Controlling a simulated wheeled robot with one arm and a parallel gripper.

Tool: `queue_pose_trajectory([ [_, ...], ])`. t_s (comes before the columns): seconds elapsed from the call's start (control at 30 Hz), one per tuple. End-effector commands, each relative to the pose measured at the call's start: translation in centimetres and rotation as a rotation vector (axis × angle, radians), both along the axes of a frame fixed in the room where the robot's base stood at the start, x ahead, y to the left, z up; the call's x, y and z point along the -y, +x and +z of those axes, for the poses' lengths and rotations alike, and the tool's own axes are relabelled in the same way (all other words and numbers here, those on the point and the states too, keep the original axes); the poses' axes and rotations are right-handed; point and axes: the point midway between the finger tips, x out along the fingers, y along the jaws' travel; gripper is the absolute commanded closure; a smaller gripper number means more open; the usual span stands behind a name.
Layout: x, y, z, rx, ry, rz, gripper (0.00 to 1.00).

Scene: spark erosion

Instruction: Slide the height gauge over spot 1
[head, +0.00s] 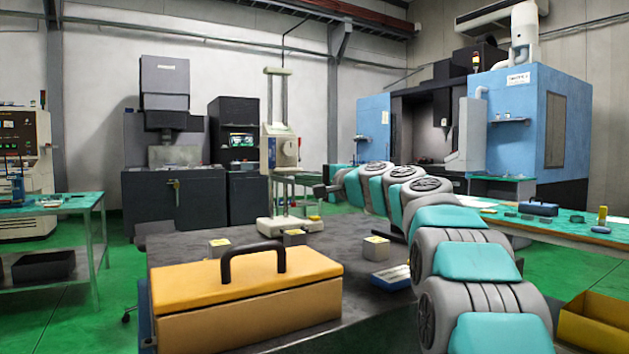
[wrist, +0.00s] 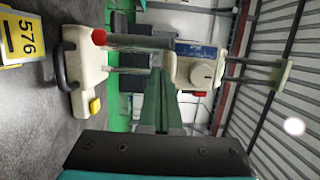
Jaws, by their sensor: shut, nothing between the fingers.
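The height gauge (head: 279,143) stands upright on the dark table, with a cream base (head: 290,226), two columns and a cream head with a dial. In the wrist view the height gauge (wrist: 88,72) lies sideways in the picture, with a red knob and a yellow piece at its base. My gripper (head: 322,192) is at the right of the gauge in the head view, above table height. In the wrist view my gripper (wrist: 157,75) is shut and empty, its fingertips overlapping the gauge's columns in the picture. I cannot tell whether they touch. Spot 1 cannot be made out.
A yellow-labelled block (wrist: 20,38) shows in the wrist view. An orange toolbox (head: 245,297) fills the front left. A blue-and-white box (head: 388,277) lies at right.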

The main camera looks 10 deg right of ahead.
Motion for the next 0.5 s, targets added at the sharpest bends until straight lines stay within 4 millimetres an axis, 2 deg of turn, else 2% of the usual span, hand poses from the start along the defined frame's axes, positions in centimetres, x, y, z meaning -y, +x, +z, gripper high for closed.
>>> queue_pose_trajectory([
  [0.2, -1.6, -0.5, -0.1, 0.000, -0.001, 0.000, 1.00],
  [0.5, -1.7, -0.5, -0.1, -0.001, 0.000, -0.001, 1.00],
])
